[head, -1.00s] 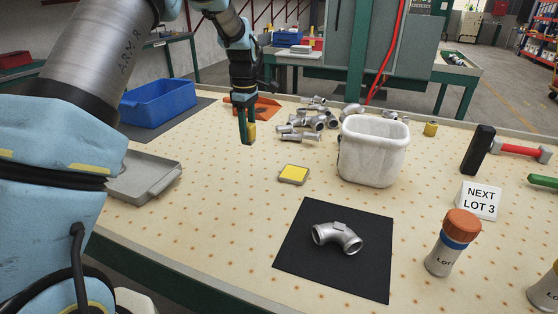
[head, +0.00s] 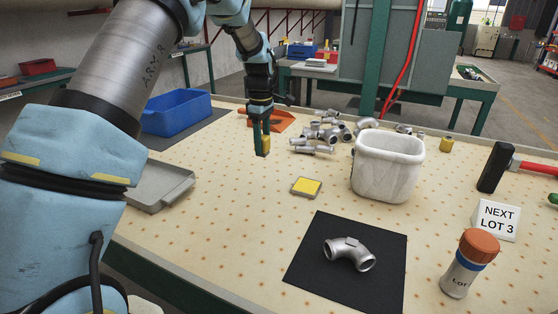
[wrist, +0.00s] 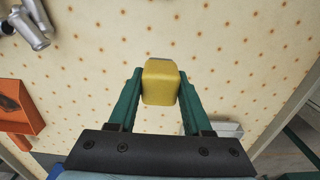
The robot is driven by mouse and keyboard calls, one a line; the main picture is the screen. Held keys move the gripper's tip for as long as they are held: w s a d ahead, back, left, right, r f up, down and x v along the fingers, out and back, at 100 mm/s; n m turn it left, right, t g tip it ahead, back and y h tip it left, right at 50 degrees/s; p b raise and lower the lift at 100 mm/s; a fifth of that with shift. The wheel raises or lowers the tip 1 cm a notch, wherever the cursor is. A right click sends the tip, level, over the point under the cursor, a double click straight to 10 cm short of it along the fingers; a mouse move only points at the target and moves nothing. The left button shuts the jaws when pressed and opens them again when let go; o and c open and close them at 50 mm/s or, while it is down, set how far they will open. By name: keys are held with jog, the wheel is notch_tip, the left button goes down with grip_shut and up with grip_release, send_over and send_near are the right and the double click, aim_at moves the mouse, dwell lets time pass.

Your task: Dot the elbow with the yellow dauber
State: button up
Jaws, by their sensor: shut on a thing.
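The elbow (head: 348,254) is a silver bent pipe casting lying on a black mat (head: 310,276) at the front of the table. My gripper (head: 262,146) is shut on the yellow dauber (head: 265,146), held above the table, up and left of the elbow and well apart from it. The dauber, a yellow block, shows between the green fingers in the wrist view (wrist: 161,82). A yellow ink pad (head: 306,187) in a grey tray lies on the table between my gripper and the elbow. The elbow is not in the wrist view.
A white bin (head: 387,168) stands behind the mat, with several silver castings (head: 322,132) to its left. A lot sign (head: 496,219), an orange-capped bottle (head: 468,264) and a hammer (head: 496,167) are at right. A blue crate (head: 177,112) and grey tray (head: 158,184) are at left.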

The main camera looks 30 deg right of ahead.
jog(key=s+d+f+p, duration=0.1)
jog(key=s+d, duration=0.2)
jog(key=s+d+f+p, duration=0.1)
jog(key=s+d+p, duration=0.1)
jog(key=s+d, duration=0.1)
jog(key=s+d+f+p, duration=0.1)
jog(key=s+d, duration=0.2)
jog(key=d, duration=0.1)
jog(key=shift+s+d+f, duration=0.15)
jog(key=shift+s+f, duration=0.15)
jog(key=shift+s, duration=0.05)
jog(key=shift+f+b, duration=0.9)
jog(key=shift+f, duration=1.15)
jog(key=shift+f+b, duration=0.3)
jog(key=shift+f, duration=0.25)
jog(key=shift+r, duration=0.1)
notch_tip(320, 180, up, 7)
jog(key=p, duration=0.4)
dwell(0.4)
